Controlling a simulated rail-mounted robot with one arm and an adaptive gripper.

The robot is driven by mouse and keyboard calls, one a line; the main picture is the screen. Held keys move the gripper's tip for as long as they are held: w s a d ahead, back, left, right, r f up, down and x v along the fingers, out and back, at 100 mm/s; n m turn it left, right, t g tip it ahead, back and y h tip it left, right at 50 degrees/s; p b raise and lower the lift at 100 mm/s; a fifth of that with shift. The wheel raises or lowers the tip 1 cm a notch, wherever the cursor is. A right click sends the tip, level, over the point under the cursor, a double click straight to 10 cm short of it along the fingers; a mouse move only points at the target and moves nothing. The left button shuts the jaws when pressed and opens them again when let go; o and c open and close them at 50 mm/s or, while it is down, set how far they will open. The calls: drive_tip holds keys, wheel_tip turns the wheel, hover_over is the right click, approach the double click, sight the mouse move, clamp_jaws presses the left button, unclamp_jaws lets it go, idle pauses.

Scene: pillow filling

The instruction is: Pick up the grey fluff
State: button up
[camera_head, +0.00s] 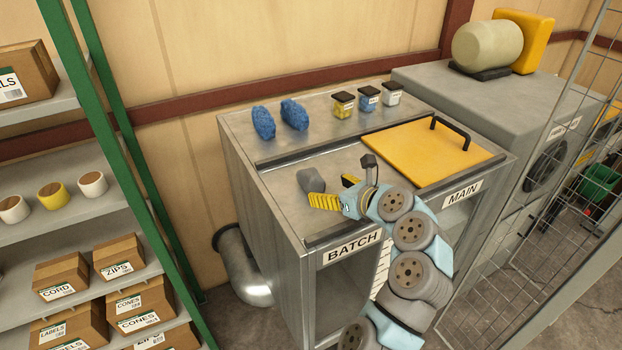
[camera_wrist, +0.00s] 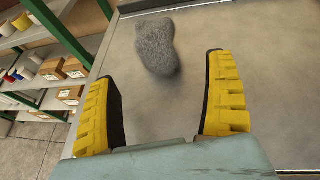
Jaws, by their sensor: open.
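The grey fluff (camera_head: 310,181) is a small, lumpy grey piece lying on the metal top of the cabinet, above the BATCH label. In the wrist view the grey fluff (camera_wrist: 157,47) lies beyond the fingertips, in line with the gap between them and apart from both. My gripper (camera_head: 336,191) is low over the cabinet top, just right of the fluff. Its yellow ribbed fingers are spread wide and empty, as the wrist view of my gripper (camera_wrist: 166,75) also shows.
Two blue fluff pieces (camera_head: 263,122) lie behind on the raised back ledge (camera_head: 320,125), beside several small jars (camera_head: 368,98). A yellow lid (camera_head: 425,152) with a black handle covers the MAIN side. A green-posted shelf (camera_head: 120,160) stands left.

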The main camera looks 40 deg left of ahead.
sight(319, 184)
drive_tip(key=shift+x, duration=1.25)
drive_tip(key=shift+w+a+p, duration=0.1)
drive_tip(key=shift+a+p, duration=0.3)
drive_tip(key=shift+a, duration=0.35)
drive_tip(key=shift+p+x, duration=0.35)
drive_tip(key=shift+x, duration=1.5)
drive_tip(key=shift+r, duration=0.15)
drive_tip(key=c, duration=1.2)
